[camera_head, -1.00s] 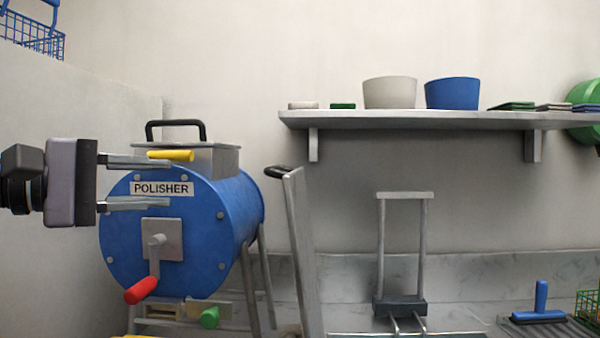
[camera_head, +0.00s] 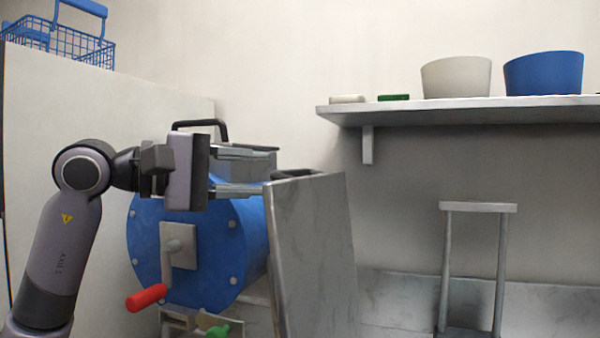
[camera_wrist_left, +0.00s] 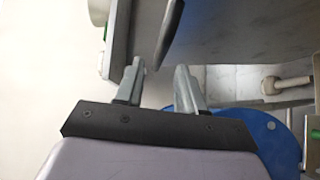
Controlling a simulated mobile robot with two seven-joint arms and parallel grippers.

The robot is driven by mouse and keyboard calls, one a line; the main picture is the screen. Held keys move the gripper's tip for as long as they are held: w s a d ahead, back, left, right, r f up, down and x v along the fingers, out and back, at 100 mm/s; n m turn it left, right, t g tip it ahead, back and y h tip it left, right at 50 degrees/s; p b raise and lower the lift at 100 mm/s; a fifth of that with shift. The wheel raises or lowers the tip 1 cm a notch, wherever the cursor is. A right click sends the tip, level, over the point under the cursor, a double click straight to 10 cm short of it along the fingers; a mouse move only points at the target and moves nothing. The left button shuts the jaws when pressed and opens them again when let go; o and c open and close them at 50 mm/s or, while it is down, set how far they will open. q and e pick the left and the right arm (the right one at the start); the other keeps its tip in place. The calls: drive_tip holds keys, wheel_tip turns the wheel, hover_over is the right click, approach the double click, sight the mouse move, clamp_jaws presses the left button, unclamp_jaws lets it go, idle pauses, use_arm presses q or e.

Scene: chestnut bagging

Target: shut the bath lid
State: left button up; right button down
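The bath lid (camera_head: 312,260) is a grey metal panel standing upright, slightly tilted, right of the blue polisher. A dark handle (camera_head: 293,174) sits along its top edge. My left gripper (camera_head: 272,170) is open and empty, its fingers pointing right at the lid's top left corner. In the left wrist view the two fingers (camera_wrist_left: 160,68) are apart, and a dark bar that looks like the handle (camera_wrist_left: 168,36) lies just beyond them, between their lines. I cannot tell whether the fingers touch the lid. The bath itself is mostly hidden. My right gripper is not in view.
The blue polisher drum (camera_head: 205,283) with its red-gripped crank (camera_head: 147,297) stands behind and below my left gripper. A wall shelf (camera_head: 440,112) holds a white bowl (camera_head: 456,76) and a blue bowl (camera_head: 543,73). A metal frame (camera_head: 478,207) stands at the right.

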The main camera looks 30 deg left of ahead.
sight(290, 174)
use_arm(q)
drive_tip(key=shift+p+x, duration=0.75)
drive_tip(key=shift+x, duration=2.35)
drive_tip(key=shift+s, duration=0.1)
clamp_jaws()
